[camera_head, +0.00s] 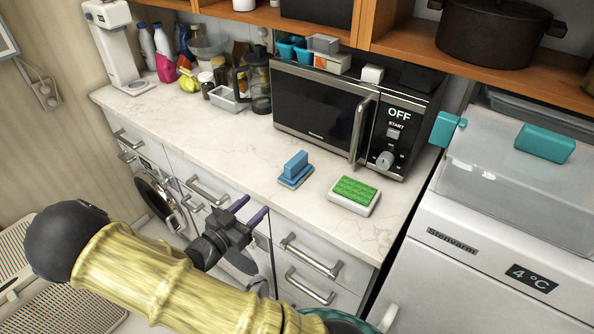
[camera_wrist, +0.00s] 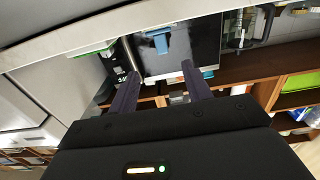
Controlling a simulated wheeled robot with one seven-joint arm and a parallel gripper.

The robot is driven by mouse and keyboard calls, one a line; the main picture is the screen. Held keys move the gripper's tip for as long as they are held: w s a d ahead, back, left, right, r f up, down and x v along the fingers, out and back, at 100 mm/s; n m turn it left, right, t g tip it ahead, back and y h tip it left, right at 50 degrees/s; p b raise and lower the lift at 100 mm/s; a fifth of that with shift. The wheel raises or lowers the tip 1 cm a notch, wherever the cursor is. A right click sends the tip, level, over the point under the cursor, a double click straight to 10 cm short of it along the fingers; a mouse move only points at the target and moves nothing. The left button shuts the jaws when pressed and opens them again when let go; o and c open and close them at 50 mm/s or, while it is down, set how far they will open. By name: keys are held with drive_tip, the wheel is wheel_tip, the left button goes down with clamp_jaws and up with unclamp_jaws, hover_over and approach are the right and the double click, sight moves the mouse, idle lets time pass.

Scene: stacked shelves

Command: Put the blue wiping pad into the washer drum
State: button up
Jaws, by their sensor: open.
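The blue wiping pad (camera_head: 295,167), a blue block-like handle on a flat base, rests upright near the front edge of the white counter. It also shows in the wrist view (camera_wrist: 161,42), beyond and roughly between my fingers. My gripper (camera_head: 251,208) is open and empty in front of the counter's front edge, left of and nearer than the pad; its fingers (camera_wrist: 160,72) are apart in the wrist view. The washer (camera_head: 157,194) has a round dark door below the counter at left. The drum's inside is hidden, and I cannot tell how far the door is open.
A green-topped sponge (camera_head: 354,192) lies right of the pad, and a microwave (camera_head: 324,110) stands behind. Bottles, a coffee press (camera_head: 258,82) and a grey tray (camera_head: 229,99) fill the back left. Drawer handles (camera_head: 310,257) stick out below. The counter (camera_head: 225,138) left of the pad is clear.

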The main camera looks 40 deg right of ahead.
sight(287, 175)
drive_tip(key=p+x, duration=0.2)
drive_tip(key=x, duration=0.9)
drive_tip(key=shift+d+p, duration=0.4)
drive_tip(key=shift+w+d, duration=0.15)
drive_tip(key=shift+d, duration=0.1)
drive_tip(key=p+x, duration=0.2)
drive_tip(key=x, duration=0.3)
drive_tip(key=shift+w, duration=0.15)
clamp_jaws()
